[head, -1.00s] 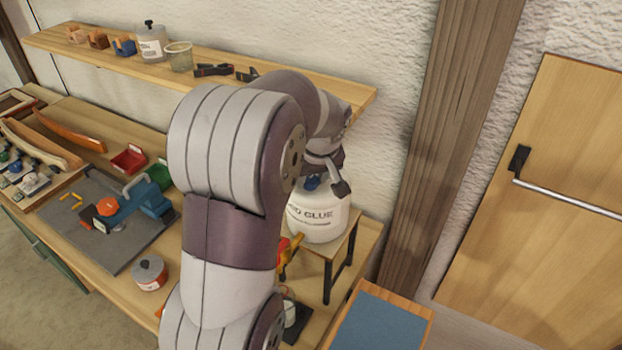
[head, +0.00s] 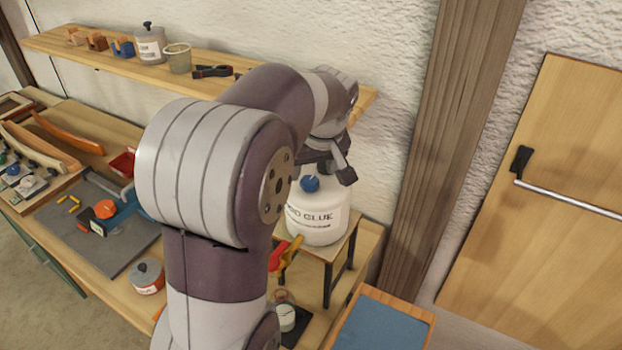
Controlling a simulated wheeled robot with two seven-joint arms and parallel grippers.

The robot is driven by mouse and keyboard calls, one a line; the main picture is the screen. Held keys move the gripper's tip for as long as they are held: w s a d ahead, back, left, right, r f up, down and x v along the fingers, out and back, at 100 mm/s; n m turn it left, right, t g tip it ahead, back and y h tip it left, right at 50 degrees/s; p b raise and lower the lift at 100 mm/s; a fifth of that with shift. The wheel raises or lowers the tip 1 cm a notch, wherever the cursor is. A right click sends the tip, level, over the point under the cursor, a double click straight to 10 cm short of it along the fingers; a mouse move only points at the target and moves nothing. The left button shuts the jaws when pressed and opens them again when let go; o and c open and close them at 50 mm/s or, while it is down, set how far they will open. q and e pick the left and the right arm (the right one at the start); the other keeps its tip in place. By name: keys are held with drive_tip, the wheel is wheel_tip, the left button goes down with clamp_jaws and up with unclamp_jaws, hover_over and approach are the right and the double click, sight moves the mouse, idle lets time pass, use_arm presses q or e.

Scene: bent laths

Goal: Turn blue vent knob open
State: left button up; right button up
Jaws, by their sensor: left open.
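The blue vent knob (head: 310,184) sits on top of a white glue container (head: 318,217) labelled "…D GLUE". The container stands upright on a small wooden stand. My left gripper (head: 336,172) is just above the container's top, up and to the right of the knob, and looks apart from it. One dark finger shows clearly; the other is partly hidden by my arm. The gripper is open with nothing seen between its fingers. My left arm covers much of the bench in front. My right gripper is not in view.
The wooden stand (head: 345,246) has dark legs. Red and yellow-handled tools (head: 287,256) lie beside it. A shelf (head: 85,50) with jars runs along the wall behind. A wooden post (head: 420,160) rises on the right. A blue-topped surface (head: 385,335) is in front.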

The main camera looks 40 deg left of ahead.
use_arm(q)
drive_tip(key=p+v, duration=0.5)
drive_tip(key=v, duration=0.3)
drive_tip(key=shift+d, duration=0.1)
drive_tip(key=shift+f, duration=0.1)
